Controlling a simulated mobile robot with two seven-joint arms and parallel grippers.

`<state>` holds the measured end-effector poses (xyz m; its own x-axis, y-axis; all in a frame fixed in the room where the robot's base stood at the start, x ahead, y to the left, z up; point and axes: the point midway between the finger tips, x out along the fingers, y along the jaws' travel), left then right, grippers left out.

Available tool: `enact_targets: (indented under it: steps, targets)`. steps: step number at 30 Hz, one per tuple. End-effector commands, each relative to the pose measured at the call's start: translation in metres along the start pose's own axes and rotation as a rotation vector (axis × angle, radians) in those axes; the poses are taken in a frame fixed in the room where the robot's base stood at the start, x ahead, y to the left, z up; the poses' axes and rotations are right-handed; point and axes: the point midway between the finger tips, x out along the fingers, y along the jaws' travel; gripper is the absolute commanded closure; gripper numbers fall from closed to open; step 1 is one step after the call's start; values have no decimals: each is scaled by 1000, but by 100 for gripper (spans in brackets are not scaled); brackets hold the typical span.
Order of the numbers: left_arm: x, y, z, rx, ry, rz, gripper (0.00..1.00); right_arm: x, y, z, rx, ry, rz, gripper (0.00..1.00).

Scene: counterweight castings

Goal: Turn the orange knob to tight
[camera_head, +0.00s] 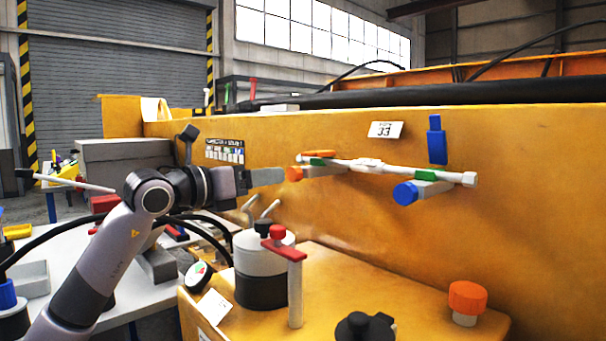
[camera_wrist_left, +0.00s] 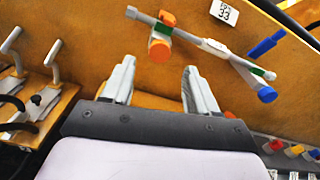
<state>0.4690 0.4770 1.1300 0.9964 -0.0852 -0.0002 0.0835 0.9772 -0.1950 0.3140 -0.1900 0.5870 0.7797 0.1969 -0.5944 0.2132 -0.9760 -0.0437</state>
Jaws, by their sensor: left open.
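One orange knob (camera_head: 294,174) sits on the left valve stub of the white pipe (camera_head: 370,166) on the yellow wall, under an orange lever. In the left wrist view this knob (camera_wrist_left: 159,51) lies beyond the gap between my fingertips. My left gripper (camera_head: 280,176) is open and points at the knob from the left; I cannot tell whether a finger touches it. A second orange knob (camera_head: 467,297) stands upright on the yellow ledge at the lower right, away from the gripper. No tight mark is readable. My right gripper is not in view.
A blue knob (camera_head: 405,193) and blue lever (camera_head: 437,140) are right along the pipe. Below stand a grey-black canister (camera_head: 262,270), a red-handled post (camera_head: 295,290) and a dial gauge (camera_head: 198,275). Bent metal handles (camera_head: 268,210) stick up below the gripper. Bare wall lies lower right.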

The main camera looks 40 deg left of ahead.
Motion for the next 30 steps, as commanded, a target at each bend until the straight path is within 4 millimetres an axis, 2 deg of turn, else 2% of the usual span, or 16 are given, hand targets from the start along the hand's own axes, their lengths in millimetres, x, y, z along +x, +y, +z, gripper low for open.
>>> enact_targets:
  steps: [5,18,24,30]
  targets:
    - [11,0,2,0,0,1,41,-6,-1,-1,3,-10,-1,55]
    - [58,0,2,-4,0,0,41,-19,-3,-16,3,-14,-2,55]
    - [68,0,0,-2,1,0,41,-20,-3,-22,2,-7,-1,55]
    - [71,0,0,-1,1,0,41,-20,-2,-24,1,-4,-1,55]
